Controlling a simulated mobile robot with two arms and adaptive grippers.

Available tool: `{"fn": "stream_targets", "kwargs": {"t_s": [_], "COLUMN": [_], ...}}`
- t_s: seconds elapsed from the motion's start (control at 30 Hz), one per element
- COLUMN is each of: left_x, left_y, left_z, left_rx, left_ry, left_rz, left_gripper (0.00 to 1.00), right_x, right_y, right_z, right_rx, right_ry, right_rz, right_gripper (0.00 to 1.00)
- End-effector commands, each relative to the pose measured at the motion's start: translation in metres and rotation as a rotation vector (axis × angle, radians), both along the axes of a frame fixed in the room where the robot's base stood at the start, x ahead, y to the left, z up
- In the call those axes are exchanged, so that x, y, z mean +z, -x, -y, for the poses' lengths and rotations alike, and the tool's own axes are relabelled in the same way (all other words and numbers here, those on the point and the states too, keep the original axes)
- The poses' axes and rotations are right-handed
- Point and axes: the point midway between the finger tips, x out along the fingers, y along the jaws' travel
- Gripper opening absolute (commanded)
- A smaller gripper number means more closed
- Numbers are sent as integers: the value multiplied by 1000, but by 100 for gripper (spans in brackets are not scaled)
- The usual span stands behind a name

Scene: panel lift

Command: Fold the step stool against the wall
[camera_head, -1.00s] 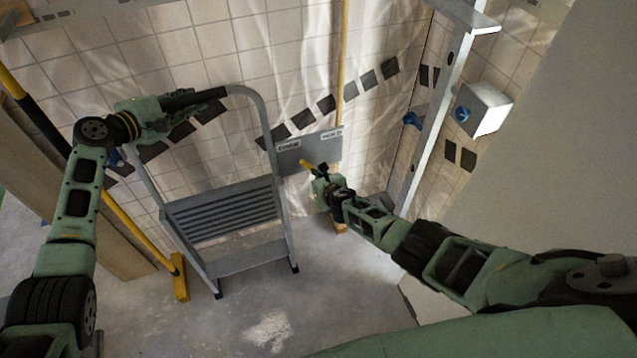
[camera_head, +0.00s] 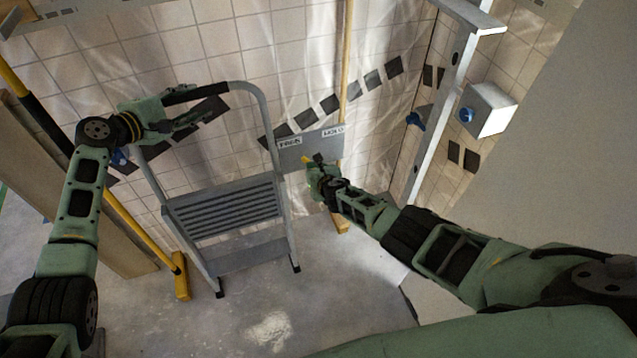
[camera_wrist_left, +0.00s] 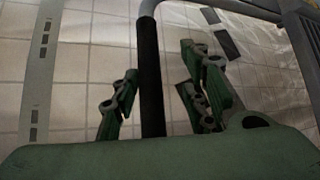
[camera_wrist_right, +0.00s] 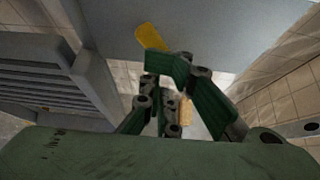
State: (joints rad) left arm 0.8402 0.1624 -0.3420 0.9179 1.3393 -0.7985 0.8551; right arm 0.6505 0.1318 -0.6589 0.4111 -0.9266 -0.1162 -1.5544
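The grey step stool (camera_head: 222,208) stands unfolded on the floor in front of the tiled wall. Its tubular hoop has a black grip (camera_head: 195,93), also seen in the left wrist view (camera_wrist_left: 150,80). My left gripper (camera_head: 192,118) is open at the grip, with a finger showing on either side of it in the left wrist view (camera_wrist_left: 158,85). A grey plate (camera_head: 305,148) beside the stool carries two labels, apparently FREE and LOCK. My right gripper (camera_head: 313,168) is shut at this plate, its fingertips by a yellow lever (camera_wrist_right: 152,37). Contact with the lever is unclear.
A yellow-footed pole (camera_head: 180,275) leans left of the stool, beside a tan board (camera_head: 105,245). Another yellow pole (camera_head: 346,60) stands behind the plate. A metal post (camera_head: 440,105) and white box (camera_head: 487,110) are at right. The floor before the stool is clear.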

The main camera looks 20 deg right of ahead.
Motion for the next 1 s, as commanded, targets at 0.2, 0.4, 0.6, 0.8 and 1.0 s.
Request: {"fn": "stream_targets", "kwargs": {"t_s": [0.2, 0.4, 0.6, 0.8, 1.0], "left_x": [-1, 3, 11, 23, 32], "left_y": [-1, 4, 21, 46, 67], "left_z": [-2, -8, -28, -55, -77], "left_rx": [4, 4, 5, 5, 3], "left_ry": [-2, -2, -3, -3, -2], "left_rz": [-1, 3, 4, 4, 2], "left_gripper": [39, 39, 39, 39, 39], "right_x": [-2, -3, -3, -3, -3], "right_y": [2, 2, 2, 2, 2], "right_z": [3, 4, 4, 4, 3], "right_rx": [-4, -5, -6, -5, -5], "right_ry": [3, 3, 4, 3, 3], "right_rz": [-4, -5, -5, -5, -5], "right_gripper": [0, 0, 0, 0, 0]}}
